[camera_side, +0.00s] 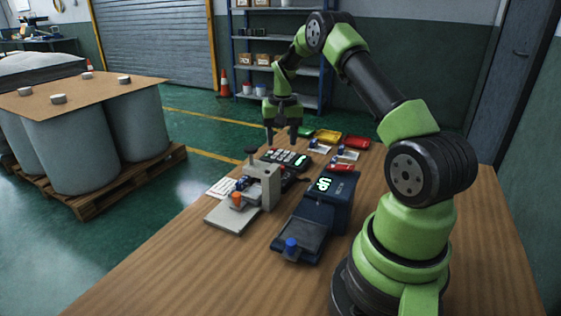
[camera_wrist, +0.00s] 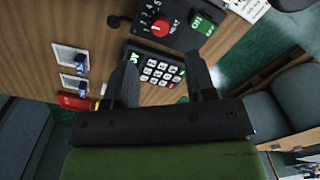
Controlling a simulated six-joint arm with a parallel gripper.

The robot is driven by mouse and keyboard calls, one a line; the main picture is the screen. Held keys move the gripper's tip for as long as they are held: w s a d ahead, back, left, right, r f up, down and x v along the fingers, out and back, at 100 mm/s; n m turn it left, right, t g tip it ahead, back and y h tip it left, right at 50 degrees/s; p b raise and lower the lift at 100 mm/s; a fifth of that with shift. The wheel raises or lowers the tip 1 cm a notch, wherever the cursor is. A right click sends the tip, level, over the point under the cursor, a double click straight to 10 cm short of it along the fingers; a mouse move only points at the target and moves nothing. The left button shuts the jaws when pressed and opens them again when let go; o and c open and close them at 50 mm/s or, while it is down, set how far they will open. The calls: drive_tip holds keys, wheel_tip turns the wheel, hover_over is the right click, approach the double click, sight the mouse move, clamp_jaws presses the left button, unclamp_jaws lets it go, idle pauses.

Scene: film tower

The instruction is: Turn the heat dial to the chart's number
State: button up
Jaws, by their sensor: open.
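The heat dial (camera_wrist: 162,27) is a round red knob with a pale pointer mark, on a dark panel with white markings around it, at the top of the wrist view. I cannot make the dial out clearly in the side view. A white printed sheet (camera_wrist: 248,8), perhaps the chart, shows at the top right edge of the wrist view; its print is too small to read. My gripper (camera_wrist: 163,62) is open and empty, its fingers over the keypad and apart from the dial. In the side view my gripper (camera_side: 282,138) points down above the table's far part.
A green ON switch (camera_wrist: 202,25) sits right of the dial. A dark keypad (camera_wrist: 160,70) lies below it. The side view shows a grey press (camera_side: 262,185), a dark blue device (camera_side: 325,200) with a lit display, and yellow (camera_side: 328,137) and red (camera_side: 356,142) bins.

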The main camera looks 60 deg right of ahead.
wheel_tip(320, 180, down, 8)
drive_tip(key=shift+w+a, duration=0.1)
drive_tip(key=shift+c, duration=0.5)
drive_tip(key=c, duration=0.8)
drive_tip(key=shift+m, duration=0.8)
drive_tip(key=shift+c, duration=0.2)
drive_tip(key=o, duration=0.9)
drive_tip(key=shift+o, duration=0.2)
